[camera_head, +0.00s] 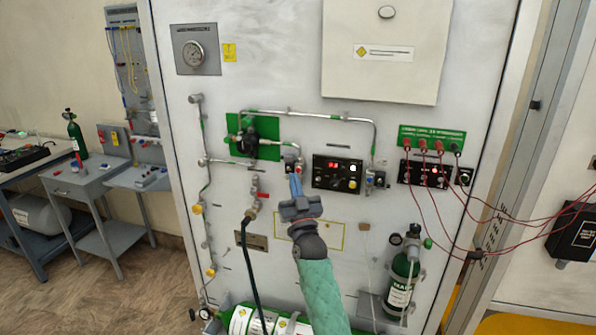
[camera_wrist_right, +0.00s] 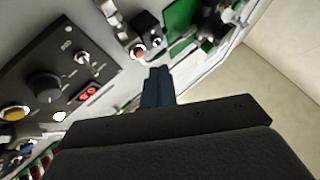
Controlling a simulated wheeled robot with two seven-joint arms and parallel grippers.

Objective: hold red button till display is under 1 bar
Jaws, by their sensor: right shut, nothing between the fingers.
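My right gripper (camera_head: 295,182) is shut and empty, its blue fingers pointing at the panel just left of the black control box. In the right wrist view the shut fingertips (camera_wrist_right: 158,72) lie just below a small grey fitting with a red button (camera_wrist_right: 139,52). The fingertips look close to the button; I cannot tell whether they touch it. In the head view the fingers partly cover this fitting. The display (camera_head: 332,164) glows red on the black control box (camera_head: 320,182); it also shows in the right wrist view (camera_wrist_right: 88,92). Its digits are too small to read. My left gripper is out of view.
Pipes run across the panel above, beside a green plate (camera_head: 240,123). A black hose (camera_head: 248,262) hangs left of my right arm. Red cables (camera_head: 430,195) hang at the right. A green-and-black cylinder (camera_head: 401,270) stands at lower right.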

